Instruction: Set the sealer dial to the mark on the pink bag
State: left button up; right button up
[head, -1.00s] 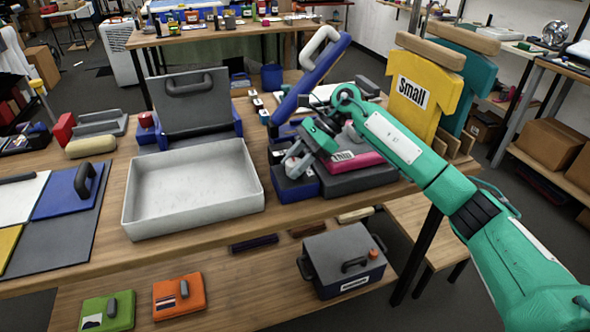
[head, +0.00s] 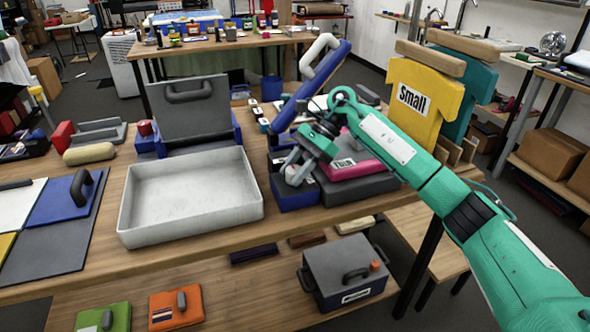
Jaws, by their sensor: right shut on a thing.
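The sealer (head: 292,196) is a blue machine on the wooden table, with its long blue arm (head: 312,88) raised and a pale grey handle on top. My right gripper (head: 296,171) reaches in from the right and is shut at the sealer's front left, on what looks like the pale dial (head: 295,178). The fingers hide most of the dial, and its setting cannot be read. The pink bag (head: 365,169) lies on the grey block right of the gripper. It bears a white label that seems to read "Thin". My left gripper is out of view.
A white open tray (head: 190,233) stands empty left of the sealer. A yellow "Small" shirt shape (head: 415,108) stands behind my right arm. A grey lidded box (head: 345,275) sits on the lower shelf. A blue panel with a handle (head: 68,200) lies at left.

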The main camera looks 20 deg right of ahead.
jog(key=o, duration=1)
jog(key=shift+w+d+r, duration=0.1)
jog(key=shift+d+r, duration=0.15)
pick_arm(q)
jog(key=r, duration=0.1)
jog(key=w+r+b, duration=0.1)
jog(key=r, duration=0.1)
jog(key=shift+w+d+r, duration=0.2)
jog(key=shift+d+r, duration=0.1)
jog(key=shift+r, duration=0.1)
pick_arm(e)
jog(key=v, duration=1.3)
jog(key=shift+r, duration=0.1)
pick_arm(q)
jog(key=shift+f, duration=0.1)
